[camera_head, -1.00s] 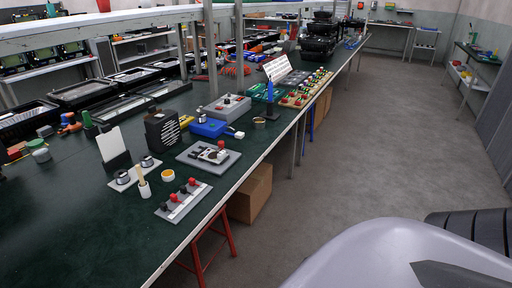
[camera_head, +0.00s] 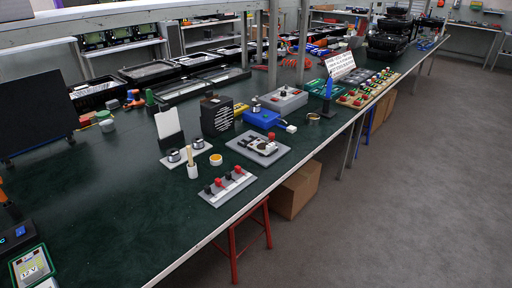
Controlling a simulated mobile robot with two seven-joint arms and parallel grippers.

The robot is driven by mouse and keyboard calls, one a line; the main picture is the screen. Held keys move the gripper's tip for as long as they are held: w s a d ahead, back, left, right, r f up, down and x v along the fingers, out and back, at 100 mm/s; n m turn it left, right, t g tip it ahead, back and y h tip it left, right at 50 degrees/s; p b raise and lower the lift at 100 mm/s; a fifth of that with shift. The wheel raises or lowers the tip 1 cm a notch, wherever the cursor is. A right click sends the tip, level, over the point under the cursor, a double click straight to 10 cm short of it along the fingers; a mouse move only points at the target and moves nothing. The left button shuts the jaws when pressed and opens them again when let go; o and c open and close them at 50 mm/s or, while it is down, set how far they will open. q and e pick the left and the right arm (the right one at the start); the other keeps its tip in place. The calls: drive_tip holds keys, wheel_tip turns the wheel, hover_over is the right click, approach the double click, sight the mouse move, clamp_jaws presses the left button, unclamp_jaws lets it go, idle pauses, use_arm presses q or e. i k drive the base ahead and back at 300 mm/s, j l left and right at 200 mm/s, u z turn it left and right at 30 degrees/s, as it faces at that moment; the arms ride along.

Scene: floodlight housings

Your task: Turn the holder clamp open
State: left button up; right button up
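A grey plate (camera_head: 283,149) lies near the front edge of the green bench. On it sits a small dark and pale clamp-like fixture (camera_head: 260,144) with a red knob (camera_head: 271,137). This looks like the holder clamp, but it is too small to tell whether it is open or shut. Neither of my grippers is in view.
In front of the plate is a grey strip with red and black knobs (camera_head: 228,187). A white cup (camera_head: 193,171), a black speaker-like box (camera_head: 216,115) and a blue box (camera_head: 262,118) stand close by. A cardboard box (camera_head: 296,189) and red stool (camera_head: 235,250) are below.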

sight(271, 135)
drive_tip(key=i+l+u, duration=0.1)
drive_tip(key=i+l, duration=0.2)
drive_tip(key=i+l+u, duration=0.1)
drive_tip(key=i+l, duration=0.2)
drive_tip(key=l, duration=0.15)
drive_tip(key=i+l+u, duration=0.1)
drive_tip(key=i+l, duration=0.15)
drive_tip(key=l, duration=0.2)
drive_tip(key=i+l, duration=0.3)
drive_tip(key=i+l+u, duration=0.15)
drive_tip(key=l, duration=0.4)
drive_tip(key=i, duration=0.1)
